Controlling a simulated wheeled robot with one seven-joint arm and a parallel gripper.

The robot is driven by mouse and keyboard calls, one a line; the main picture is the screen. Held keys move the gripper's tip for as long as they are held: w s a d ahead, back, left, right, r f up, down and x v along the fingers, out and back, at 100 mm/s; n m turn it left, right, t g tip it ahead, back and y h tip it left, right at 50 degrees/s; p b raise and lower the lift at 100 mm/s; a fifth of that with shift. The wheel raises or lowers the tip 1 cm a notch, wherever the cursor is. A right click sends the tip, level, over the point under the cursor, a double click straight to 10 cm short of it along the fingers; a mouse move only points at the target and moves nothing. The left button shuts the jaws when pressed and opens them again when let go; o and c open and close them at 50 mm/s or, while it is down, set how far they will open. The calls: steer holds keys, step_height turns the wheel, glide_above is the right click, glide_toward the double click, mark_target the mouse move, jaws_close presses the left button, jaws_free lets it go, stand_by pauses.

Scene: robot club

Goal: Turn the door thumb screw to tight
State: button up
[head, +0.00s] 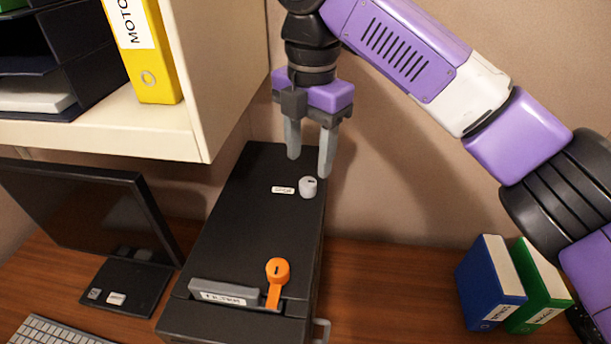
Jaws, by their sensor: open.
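A small light grey thumb screw (308,187) stands on the top of a black box-shaped machine (235,215), near its right edge. A small white label (283,190) sits just left of the screw; its print is too small to read surely. My gripper (308,165) is open and empty, with its two grey fingers pointing down. In the picture the fingertips are just above the screw, and they look apart from it. The exact height gap cannot be told. An orange knob with a lever (277,272) is at the machine's front, beside a grey labelled bar (224,292).
A cream shelf (160,130) with a yellow binder (152,60) overhangs at the upper left. A black monitor (90,215) and keyboard (50,331) stand left. Blue (490,285) and green (540,288) binders stand right. The wooden desk (390,290) between is clear.

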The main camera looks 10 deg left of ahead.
mark_target(308, 181)
steer(key=shift+f+p, duration=0.55)
steer(key=shift+f, duration=2.45)
jaws_close()
